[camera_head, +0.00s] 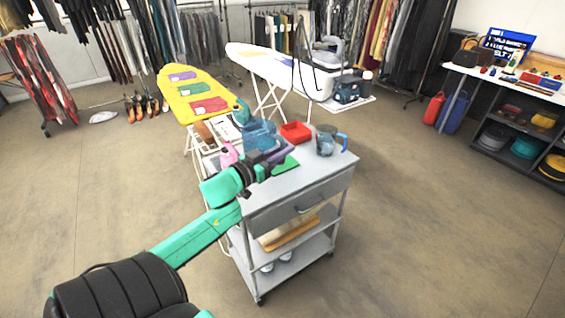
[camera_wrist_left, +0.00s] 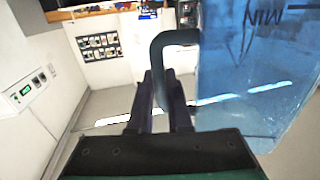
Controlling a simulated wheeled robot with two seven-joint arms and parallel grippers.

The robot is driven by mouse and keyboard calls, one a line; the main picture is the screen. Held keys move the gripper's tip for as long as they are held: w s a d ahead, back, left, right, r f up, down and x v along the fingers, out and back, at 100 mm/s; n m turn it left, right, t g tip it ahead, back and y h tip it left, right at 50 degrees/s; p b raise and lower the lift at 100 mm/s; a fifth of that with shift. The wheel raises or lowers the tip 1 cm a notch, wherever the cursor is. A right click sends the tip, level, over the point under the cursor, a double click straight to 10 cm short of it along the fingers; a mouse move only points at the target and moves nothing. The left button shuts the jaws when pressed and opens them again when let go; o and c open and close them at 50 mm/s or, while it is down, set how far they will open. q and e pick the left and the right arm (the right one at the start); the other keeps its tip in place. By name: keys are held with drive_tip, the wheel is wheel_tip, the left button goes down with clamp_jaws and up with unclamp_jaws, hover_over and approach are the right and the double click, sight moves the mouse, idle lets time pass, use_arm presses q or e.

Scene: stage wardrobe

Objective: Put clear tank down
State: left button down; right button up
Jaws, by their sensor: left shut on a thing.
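The clear tank (camera_wrist_left: 255,70) is a see-through blue container with a dark handle and inverted-looking MIN lettering, filling the right of the left wrist view. My left gripper (camera_wrist_left: 166,92) is shut on its handle (camera_wrist_left: 157,60). In the head view my left gripper (camera_head: 264,167) is over the near left part of the grey trolley top (camera_head: 305,180). A blue see-through shape (camera_head: 258,133) just beyond it looks like the tank. I cannot tell whether it touches the trolley. My right gripper is not in view.
On the trolley are a red tray (camera_head: 296,132), a green mat (camera_head: 286,165) and a jug with a blue handle (camera_head: 326,141). The trolley's front right top is clear. A yellow ironing board (camera_head: 190,84) and a white one (camera_head: 255,54) stand behind.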

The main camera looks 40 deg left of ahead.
use_arm(q)
wheel_tip(320, 180, up, 9)
drive_tip(key=shift+f+p, duration=0.1)
drive_tip(key=shift+p, duration=0.45)
drive_tip(key=shift+h, duration=0.5)
drive_tip(key=s+d+f, duration=0.1)
drive_tip(key=f, duration=0.2)
drive_tip(key=s+d+f, duration=0.1)
drive_tip(key=f, duration=0.2)
drive_tip(key=d+f, duration=0.1)
drive_tip(key=f, duration=0.2)
drive_tip(key=shift+s+f, duration=0.1)
drive_tip(key=shift+s, duration=0.3)
drive_tip(key=s+d+f+y, duration=0.1)
drive_tip(key=s+d+f, duration=0.4)
drive_tip(key=d, duration=0.4)
drive_tip(key=s+d+f+n+y, duration=0.1)
drive_tip(key=s+d+f, duration=0.5)
drive_tip(key=d+f, duration=0.2)
drive_tip(key=shift+s+d+y, duration=0.15)
drive_tip(key=shift+d+y, duration=0.15)
drive_tip(key=shift+d, duration=0.6)
